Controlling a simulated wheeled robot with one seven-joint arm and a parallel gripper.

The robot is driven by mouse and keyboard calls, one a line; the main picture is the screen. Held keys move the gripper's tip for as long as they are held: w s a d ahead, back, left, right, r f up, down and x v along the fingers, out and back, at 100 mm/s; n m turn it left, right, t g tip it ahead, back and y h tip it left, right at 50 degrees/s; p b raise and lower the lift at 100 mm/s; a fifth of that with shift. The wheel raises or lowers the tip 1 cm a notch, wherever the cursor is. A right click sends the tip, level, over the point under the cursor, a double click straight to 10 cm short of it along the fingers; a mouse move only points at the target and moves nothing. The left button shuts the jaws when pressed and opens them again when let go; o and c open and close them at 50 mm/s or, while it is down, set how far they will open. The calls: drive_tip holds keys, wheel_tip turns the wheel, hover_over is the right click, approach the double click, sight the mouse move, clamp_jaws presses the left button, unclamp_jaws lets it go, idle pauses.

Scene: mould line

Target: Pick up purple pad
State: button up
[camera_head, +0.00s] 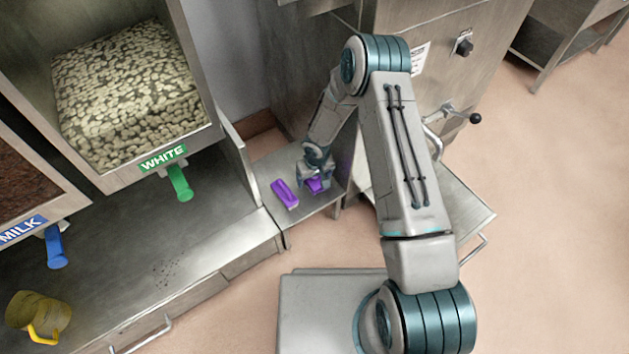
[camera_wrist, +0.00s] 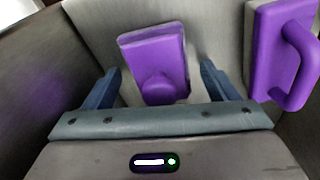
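Two purple things rest on a small steel shelf (camera_head: 305,218). One purple pad with a rounded knob (camera_wrist: 155,60) lies ahead of my gripper in the wrist view; in the head view it is partly hidden under the gripper (camera_head: 316,186). The other, a purple block with a bar handle (camera_head: 285,194), lies to its left in the head view and at the right edge of the wrist view (camera_wrist: 268,50). My gripper (camera_head: 313,177) points down at the knobbed pad. Its fingers are open, one on each side of the pad, with visible gaps.
A steel wall stands close beside the shelf. To the left is a steel counter (camera_head: 215,235) with a WHITE bin (camera_head: 125,95), a green tap handle (camera_head: 180,183) and a blue one (camera_head: 54,247).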

drive_tip(key=c, duration=0.8)
drive_tip(key=shift+r, duration=0.1)
drive_tip(key=shift+r+p, duration=0.45)
drive_tip(key=shift+r, duration=0.2)
wheel_tip(320, 180, up, 3)
drive_tip(key=shift+f+p, duration=0.15)
drive_tip(key=shift+p, duration=0.65)
drive_tip(key=s+d, duration=0.3)
drive_tip(key=s, duration=0.2)
drive_tip(key=s+d+p, duration=0.1)
drive_tip(key=s+d, duration=0.2)
drive_tip(key=s, duration=0.2)
drive_tip(key=s+d+p, duration=0.1)
drive_tip(key=s+d, duration=0.2)
drive_tip(key=s, duration=0.2)
drive_tip(key=shift+s+d+f, duration=0.2)
drive_tip(key=shift+d+f, duration=0.05)
drive_tip(key=shift+f, duration=0.1)
drive_tip(key=shift+o, duration=0.3)
drive_tip(key=shift+w, duration=0.1)
